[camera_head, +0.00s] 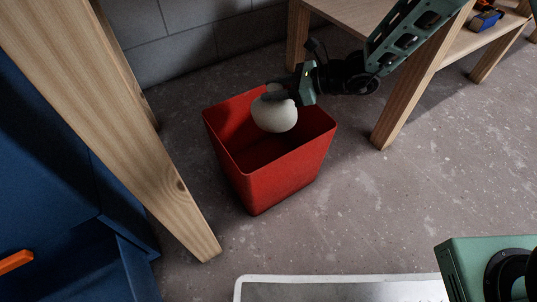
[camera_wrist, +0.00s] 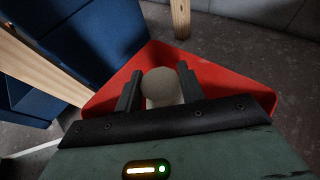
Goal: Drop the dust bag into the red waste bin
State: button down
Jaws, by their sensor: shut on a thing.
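The dust bag (camera_head: 275,114) is a pale, rounded bag hanging from my gripper (camera_head: 280,92) in the head view. My gripper is shut on its top. The red waste bin (camera_head: 272,187) stands on the floor, open at the top, and the bag appears over its opening. In the wrist view the dust bag (camera_wrist: 161,87) sits between the two dark fingers of my gripper (camera_wrist: 160,92), with the red bin (camera_wrist: 215,80) around and below it. How far the bag is above or within the rim is hard to tell. The bin's floor is mostly in shadow.
A wooden batten leg (camera_head: 110,110) and a blue cabinet (camera_head: 50,180) stand left of the bin. A wooden bench (camera_head: 420,90) stands at the right, with a blue and orange tool (camera_head: 486,20) on its shelf. A grey wall (camera_head: 190,35) is behind. Floor to the right is clear.

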jog(key=c, duration=0.8)
grip_release()
jog(key=p+v, duration=0.7)
jog(key=v, duration=1)
jog(key=shift+r+p, duration=0.2)
jog(key=shift+p, duration=0.15)
jog(key=shift+d, duration=0.15)
